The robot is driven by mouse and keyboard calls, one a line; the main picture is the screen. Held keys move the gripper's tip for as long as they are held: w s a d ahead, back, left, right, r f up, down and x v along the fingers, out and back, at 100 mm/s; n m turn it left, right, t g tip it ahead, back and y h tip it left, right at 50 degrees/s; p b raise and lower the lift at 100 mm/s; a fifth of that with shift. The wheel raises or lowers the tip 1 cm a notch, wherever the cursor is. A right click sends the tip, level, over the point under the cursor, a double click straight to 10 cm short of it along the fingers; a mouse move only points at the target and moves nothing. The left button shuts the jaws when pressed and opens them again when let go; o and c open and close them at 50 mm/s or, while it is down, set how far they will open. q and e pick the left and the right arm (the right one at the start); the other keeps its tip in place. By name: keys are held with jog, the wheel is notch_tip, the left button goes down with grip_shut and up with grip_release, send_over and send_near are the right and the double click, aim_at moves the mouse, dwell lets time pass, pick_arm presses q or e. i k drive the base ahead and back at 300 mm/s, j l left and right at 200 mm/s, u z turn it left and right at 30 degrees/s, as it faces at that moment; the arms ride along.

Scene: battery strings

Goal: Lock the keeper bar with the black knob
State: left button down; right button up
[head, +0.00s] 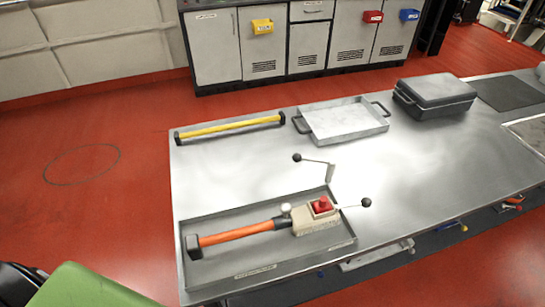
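Two thin metal levers end in black knobs. One black knob (297,157) is at the left end of a bent lever (316,162) just behind the grey tray. The other black knob (366,202) is at the right end of a rod (350,206) by the tray's right side. I cannot tell for sure which of these is the keeper bar, or whether either is locked. The shallow grey tray (210,268) holds an orange-handled tool (238,233) with a dark left end and a beige block with a red knob (321,205) at its right. Neither gripper is in view.
A yellow bar (230,126) with dark ends lies at the table's back left. Behind stand a silver two-handled tray (345,120) and a dark closed case (434,95). The metal table (430,160) is clear right of the levers. Cabinets (212,47) line the back.

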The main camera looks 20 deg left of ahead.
aim_at(297, 157)
jog(key=i+u, duration=0.15)
jog(key=u, duration=0.25)
jog(key=i+u, duration=0.1)
jog(key=u, duration=0.3)
jog(key=i+u, duration=0.15)
jog(key=u, duration=0.3)
